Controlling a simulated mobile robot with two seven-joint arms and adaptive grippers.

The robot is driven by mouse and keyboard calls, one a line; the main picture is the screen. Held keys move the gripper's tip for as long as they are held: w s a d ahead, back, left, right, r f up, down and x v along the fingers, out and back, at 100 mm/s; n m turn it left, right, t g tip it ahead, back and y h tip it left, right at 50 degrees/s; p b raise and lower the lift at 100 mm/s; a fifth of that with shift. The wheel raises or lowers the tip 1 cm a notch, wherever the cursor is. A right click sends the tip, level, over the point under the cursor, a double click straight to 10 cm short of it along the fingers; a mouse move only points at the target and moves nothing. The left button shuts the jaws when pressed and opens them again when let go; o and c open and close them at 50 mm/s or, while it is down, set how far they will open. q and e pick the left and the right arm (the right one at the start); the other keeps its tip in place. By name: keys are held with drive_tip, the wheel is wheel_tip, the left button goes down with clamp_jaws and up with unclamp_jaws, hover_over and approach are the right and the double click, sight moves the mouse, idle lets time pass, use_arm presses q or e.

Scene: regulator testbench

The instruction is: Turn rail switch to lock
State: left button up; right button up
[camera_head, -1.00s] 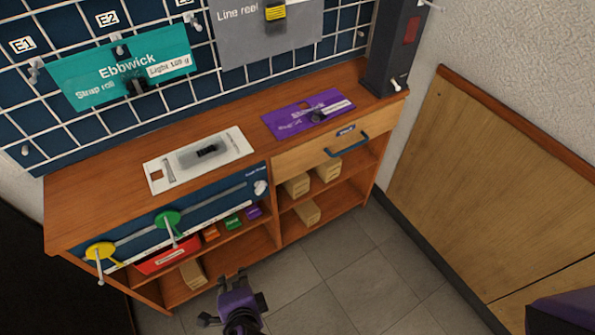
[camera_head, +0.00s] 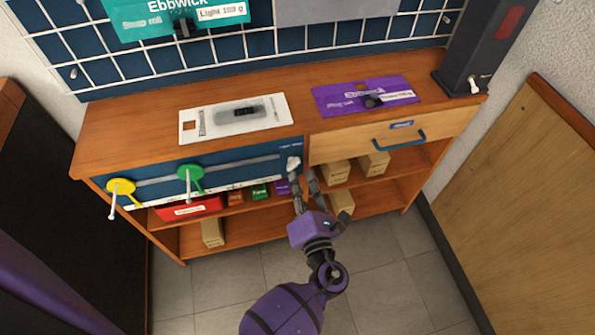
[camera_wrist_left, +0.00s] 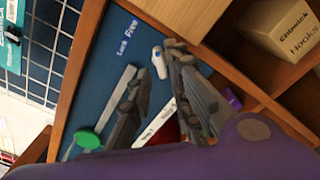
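The rail switch is a small white knob (camera_head: 293,163) at the right end of the blue front panel (camera_head: 235,183). In the left wrist view the knob (camera_wrist_left: 158,62) sits beside printed lettering that seems to read "Lock" and "Free". My left gripper (camera_head: 304,180) is just in front of and below the knob. In the left wrist view its two fingers (camera_wrist_left: 157,68) are apart, with the knob showing between their tips, close to the right one. I cannot tell whether they touch it. My right gripper is not in view.
A pale rail with a green disc (camera_head: 190,181) and a yellow disc (camera_head: 121,188), each with a peg, runs along the panel. A drawer with a blue handle (camera_head: 399,140) is to the right. Cardboard boxes (camera_head: 340,202) stand on the shelves beside the hand. The floor in front is clear.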

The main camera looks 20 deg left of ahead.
sight(294, 168)
use_arm(q)
drive_tip(key=shift+x, duration=1.8)
clamp_jaws()
